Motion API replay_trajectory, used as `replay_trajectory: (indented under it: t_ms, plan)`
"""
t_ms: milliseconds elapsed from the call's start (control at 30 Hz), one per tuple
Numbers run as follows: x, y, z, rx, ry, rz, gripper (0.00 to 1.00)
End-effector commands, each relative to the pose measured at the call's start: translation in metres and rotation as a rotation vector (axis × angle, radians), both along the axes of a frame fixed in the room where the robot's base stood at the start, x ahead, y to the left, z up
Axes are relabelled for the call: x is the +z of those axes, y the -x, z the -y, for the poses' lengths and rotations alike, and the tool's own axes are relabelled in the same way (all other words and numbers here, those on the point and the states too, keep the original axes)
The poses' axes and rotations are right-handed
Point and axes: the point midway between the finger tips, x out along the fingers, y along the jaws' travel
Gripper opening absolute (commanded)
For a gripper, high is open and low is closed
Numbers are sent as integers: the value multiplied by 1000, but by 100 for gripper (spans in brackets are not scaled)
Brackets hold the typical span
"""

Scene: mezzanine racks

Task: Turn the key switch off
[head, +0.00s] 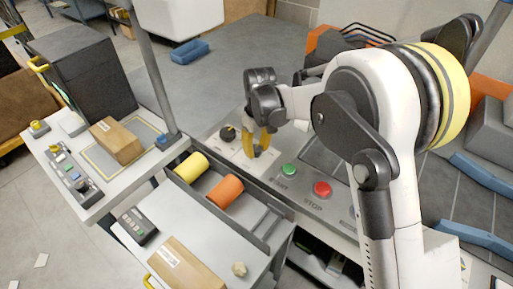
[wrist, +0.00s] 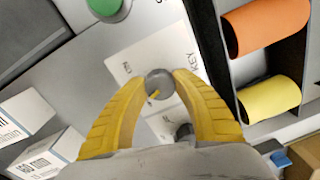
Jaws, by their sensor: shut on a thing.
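The key switch (wrist: 160,85) is a round grey knob with a small yellow mark on its lower left. It sits on a white plate (wrist: 125,58) lettered KEY, with smaller lettering near its far edge that I cannot read clearly. My gripper (wrist: 157,82) has its two yellow fingers closed on opposite sides of the knob. In the head view my gripper (head: 257,150) points down at the console, and its fingers hide the key switch.
Beside the plate on the console are a dark knob (head: 228,132), a green START button (head: 289,170) and a red STOP button (head: 322,189). A tray holds a yellow cylinder (head: 191,167) and an orange cylinder (head: 226,191). A brown box (head: 116,141) stands on the left table.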

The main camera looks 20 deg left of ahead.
Motion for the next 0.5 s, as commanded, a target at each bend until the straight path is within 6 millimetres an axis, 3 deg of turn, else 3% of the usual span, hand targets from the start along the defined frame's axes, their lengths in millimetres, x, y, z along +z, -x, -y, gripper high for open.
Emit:
replay_trajectory:
  t_ms: [500]
  plan:
    - [0,0,0,355,0,0,2]
